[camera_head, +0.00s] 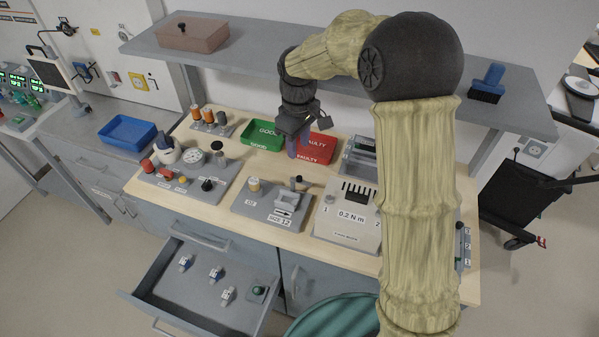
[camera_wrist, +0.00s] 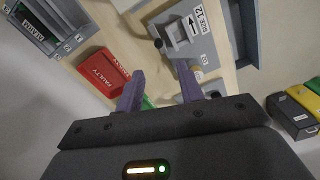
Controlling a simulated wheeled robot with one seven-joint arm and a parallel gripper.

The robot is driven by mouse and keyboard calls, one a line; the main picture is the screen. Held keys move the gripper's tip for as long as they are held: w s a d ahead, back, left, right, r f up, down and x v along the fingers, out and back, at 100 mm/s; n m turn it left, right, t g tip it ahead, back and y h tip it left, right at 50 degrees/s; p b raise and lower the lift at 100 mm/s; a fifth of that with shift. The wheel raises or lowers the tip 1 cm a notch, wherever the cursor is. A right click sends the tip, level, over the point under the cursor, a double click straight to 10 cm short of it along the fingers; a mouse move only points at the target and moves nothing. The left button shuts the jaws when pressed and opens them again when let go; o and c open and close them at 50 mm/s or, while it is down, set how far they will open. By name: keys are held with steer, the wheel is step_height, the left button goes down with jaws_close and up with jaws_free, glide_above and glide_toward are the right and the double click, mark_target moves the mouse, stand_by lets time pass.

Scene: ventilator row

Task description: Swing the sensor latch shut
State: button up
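The grey sensor fixture (camera_head: 250,210) stands on the bench, with a "SIZE 12" label at its front. A grey block with a latch carrying a dark knob (camera_head: 298,180) sits at its right; how far the latch is swung is too small to tell. In the wrist view the fixture's block (camera_wrist: 187,40) is near the top, with the dark knob (camera_wrist: 158,43) at its left side. My gripper (camera_head: 299,150) is above the bench, behind the fixture, fingers down. In the wrist view its purple fingers (camera_wrist: 160,88) are apart, with nothing held between them.
Green (camera_head: 262,135) and red (camera_head: 319,148) bins lie behind the fixture. A 0.2 N m tester (camera_head: 349,225) stands close right; a grey panel of knobs (camera_head: 190,183) is left. The shelf (camera_head: 235,50) overhangs the back. An open drawer (camera_head: 205,295) juts out below.

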mark_target(299, 177)
step_height(299, 177, down, 12)
steer(key=shift+w+d+r+p, duration=0.1)
steer(key=shift+p, duration=0.6)
jaws_close()
